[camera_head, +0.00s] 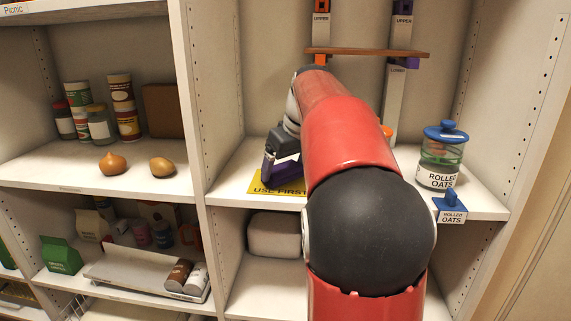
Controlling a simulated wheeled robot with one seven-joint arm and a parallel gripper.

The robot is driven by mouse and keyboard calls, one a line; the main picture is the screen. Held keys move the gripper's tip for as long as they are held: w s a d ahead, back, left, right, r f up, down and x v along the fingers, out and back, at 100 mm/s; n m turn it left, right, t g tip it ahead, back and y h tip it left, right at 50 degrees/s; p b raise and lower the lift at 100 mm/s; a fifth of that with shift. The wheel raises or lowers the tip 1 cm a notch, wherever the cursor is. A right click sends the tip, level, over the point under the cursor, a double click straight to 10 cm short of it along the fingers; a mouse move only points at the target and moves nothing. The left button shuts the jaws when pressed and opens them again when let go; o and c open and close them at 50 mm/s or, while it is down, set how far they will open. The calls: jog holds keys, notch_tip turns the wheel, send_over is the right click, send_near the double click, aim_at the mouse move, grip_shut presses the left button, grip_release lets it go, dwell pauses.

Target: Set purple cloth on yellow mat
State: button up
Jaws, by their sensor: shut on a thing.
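The yellow mat (256,186), lettered "USE FIRST", lies at the front left of the middle shelf in the right-hand bay. My arm reaches over this shelf, and my gripper (268,165) points down at the mat. My gripper is shut on the purple cloth (287,169), which shows as a small dark purple patch at the fingers, over the mat. I cannot tell whether the cloth touches the mat. My red and black arm hides the right part of the mat and perhaps more of the cloth.
A blue-lidded jar (441,157) labelled rolled oats stands on the right of the same shelf, with a blue-handled label block (451,207) at the front edge. A narrow wooden shelf (400,53) sits on brackets above. An upright divider (197,110) stands left of the mat.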

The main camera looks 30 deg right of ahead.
jog(key=shift+f, duration=0.35)
dwell(0.3)
jog(key=o, duration=0.9)
jog(key=shift+o, duration=0.8)
jog(key=p+v, duration=0.5)
jog(key=v, duration=0.3)
